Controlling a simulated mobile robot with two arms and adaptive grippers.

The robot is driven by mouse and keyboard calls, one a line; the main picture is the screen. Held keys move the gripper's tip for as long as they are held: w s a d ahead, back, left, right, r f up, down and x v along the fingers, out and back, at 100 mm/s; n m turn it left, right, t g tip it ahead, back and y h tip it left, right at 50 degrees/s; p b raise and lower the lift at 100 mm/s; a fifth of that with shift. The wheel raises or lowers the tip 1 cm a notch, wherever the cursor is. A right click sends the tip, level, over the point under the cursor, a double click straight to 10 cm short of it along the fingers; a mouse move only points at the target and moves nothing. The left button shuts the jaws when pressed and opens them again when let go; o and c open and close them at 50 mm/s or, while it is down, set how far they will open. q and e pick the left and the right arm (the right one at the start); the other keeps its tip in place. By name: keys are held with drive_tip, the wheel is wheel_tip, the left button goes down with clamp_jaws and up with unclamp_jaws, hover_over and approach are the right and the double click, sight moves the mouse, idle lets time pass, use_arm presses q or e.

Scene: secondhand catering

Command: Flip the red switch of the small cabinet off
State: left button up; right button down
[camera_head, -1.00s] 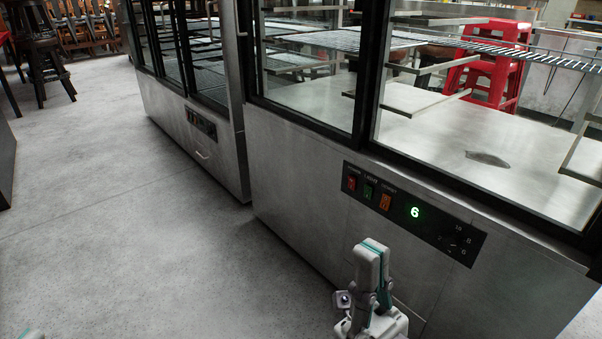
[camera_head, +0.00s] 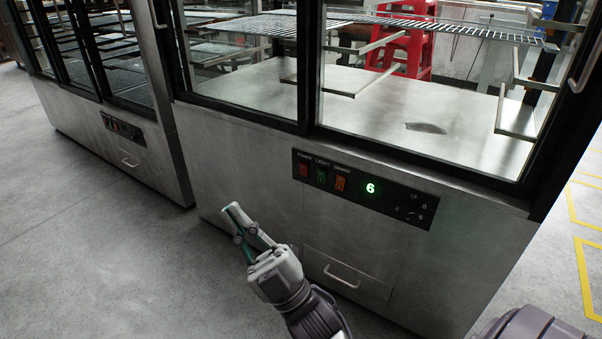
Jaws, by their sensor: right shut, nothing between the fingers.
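A second cabinet (camera_head: 85,128) at the left has a similar small panel (camera_head: 122,128), with switches too small to read. Which one is the small cabinet I cannot tell. My right gripper (camera_head: 234,212) is shut and empty. It appears lower left of the near red switch, in front of the steel front and apart from the panel. My left gripper is out of view.
A drawer handle (camera_head: 341,277) juts from the near cabinet below its panel. Glass doors and wire shelves (camera_head: 450,26) are above. Red stools (camera_head: 405,45) show behind the glass. The grey floor (camera_head: 80,250) at the left is clear.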

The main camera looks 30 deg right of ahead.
drive_tip(key=w+d+f+g+h, duration=0.4)
drive_tip(key=w+d+f+h, duration=0.3)
drive_tip(key=d+f+h, duration=0.2)
drive_tip(key=w+d+f+g+h, duration=0.4)
drive_tip(key=w+d+f+h, duration=0.3)
drive_tip(key=d, duration=0.5)
wheel_tip(320, 180, down, 4)
drive_tip(key=shift+w+d+r+n+h+p, duration=0.25)
drive_tip(key=shift+n+h+p, duration=0.2)
drive_tip(key=shift+h, duration=0.75)
drive_tip(key=shift+w, duration=0.15)
